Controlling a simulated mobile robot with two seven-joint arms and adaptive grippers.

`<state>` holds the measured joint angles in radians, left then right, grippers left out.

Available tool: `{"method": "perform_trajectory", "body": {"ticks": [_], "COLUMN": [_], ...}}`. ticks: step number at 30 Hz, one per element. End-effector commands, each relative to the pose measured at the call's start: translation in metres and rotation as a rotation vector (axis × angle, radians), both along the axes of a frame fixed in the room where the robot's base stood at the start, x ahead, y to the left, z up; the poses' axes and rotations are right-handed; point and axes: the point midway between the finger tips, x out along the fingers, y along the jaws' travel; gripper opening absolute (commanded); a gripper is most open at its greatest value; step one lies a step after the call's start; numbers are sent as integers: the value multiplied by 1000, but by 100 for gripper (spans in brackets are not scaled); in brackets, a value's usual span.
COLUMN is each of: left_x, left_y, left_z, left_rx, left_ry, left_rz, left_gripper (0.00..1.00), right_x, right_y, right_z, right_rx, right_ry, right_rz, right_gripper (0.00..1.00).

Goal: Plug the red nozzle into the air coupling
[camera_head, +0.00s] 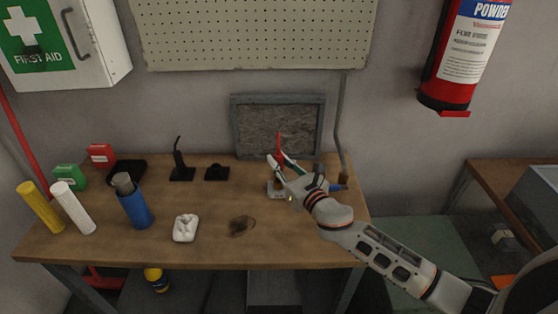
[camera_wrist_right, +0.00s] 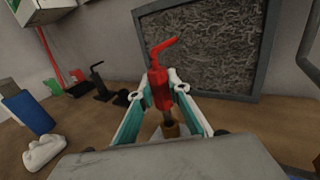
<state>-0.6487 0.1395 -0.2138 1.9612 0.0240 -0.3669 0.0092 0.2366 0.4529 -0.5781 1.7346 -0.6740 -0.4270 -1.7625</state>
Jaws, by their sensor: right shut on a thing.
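The red nozzle (camera_wrist_right: 160,88) is a red cylinder with a bent thin tip. It stands nearly upright between the fingers of my right gripper (camera_wrist_right: 163,92), which is shut on it. In the head view the nozzle (camera_head: 279,150) and the right gripper (camera_head: 280,163) are at the back right of the bench. A brass-coloured piece (camera_wrist_right: 171,129), which looks like the coupling, shows just below the nozzle in the wrist view. I cannot tell whether they touch. A pale block (camera_head: 276,189) is under the gripper. My left gripper is not in view.
A grey framed panel (camera_head: 249,128) stands close behind. Two black stands (camera_head: 181,173) (camera_head: 216,172), a blue container (camera_head: 136,210), white and yellow cylinders, red and green boxes and a crumpled white thing (camera_head: 185,228) are to the left. The front right bench top (camera_head: 310,240) is clear.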

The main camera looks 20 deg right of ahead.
Motion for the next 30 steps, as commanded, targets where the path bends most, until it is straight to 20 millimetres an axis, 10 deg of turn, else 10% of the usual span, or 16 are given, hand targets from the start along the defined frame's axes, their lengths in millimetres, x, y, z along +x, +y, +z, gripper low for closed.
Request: {"method": "perform_trajectory", "body": {"ticks": [30], "left_x": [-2], "left_y": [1], "left_z": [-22], "left_rx": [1], "left_ry": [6], "left_rz": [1], "left_gripper": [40], "right_x": [0], "right_y": [0], "right_z": [-25], "right_rx": [0], "right_ry": [-1], "right_rz": [0], "right_gripper": [0]}}
